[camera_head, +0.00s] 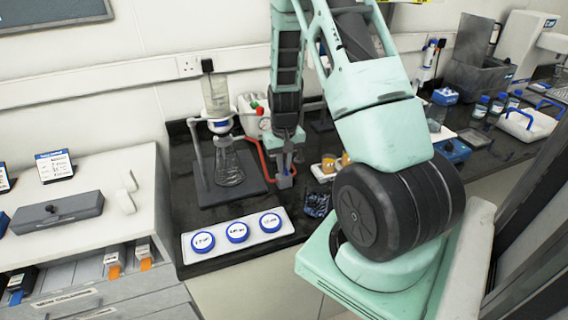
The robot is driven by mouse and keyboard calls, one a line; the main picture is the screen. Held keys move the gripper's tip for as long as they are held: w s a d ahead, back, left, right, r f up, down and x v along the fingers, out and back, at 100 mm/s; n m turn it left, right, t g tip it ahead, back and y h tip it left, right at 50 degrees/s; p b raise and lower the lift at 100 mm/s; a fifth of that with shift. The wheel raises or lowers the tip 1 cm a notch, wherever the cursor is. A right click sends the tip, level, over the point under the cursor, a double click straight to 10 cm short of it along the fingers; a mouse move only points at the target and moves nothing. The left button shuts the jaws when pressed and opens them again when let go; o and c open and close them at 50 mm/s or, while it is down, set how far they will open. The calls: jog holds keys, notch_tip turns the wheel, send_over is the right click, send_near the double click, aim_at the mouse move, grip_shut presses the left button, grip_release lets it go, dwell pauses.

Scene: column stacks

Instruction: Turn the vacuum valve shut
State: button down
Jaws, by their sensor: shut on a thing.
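My gripper (287,157) points down over the black bench and is shut on a small grey piece at the end of the red hose (264,160), which I take for the vacuum valve (285,181). The fingers hide much of it, so its handle angle cannot be told. To the left, a glass flask (229,167) with a clear funnel (216,96) on top stands by a grey stand. A white unit with a red and green knob (256,108) and a round gauge (264,124) is behind, partly hidden by my arm.
A white tray (273,238) with three blue-rimmed round containers lies at the bench's front edge. A dark blue patterned container (317,204) and amber-filled beakers (329,163) are close on the right. A blue box (452,151) and bottles stand farther right.

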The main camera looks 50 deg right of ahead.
dwell(0.4)
jog(key=c, duration=1.5)
grip_release()
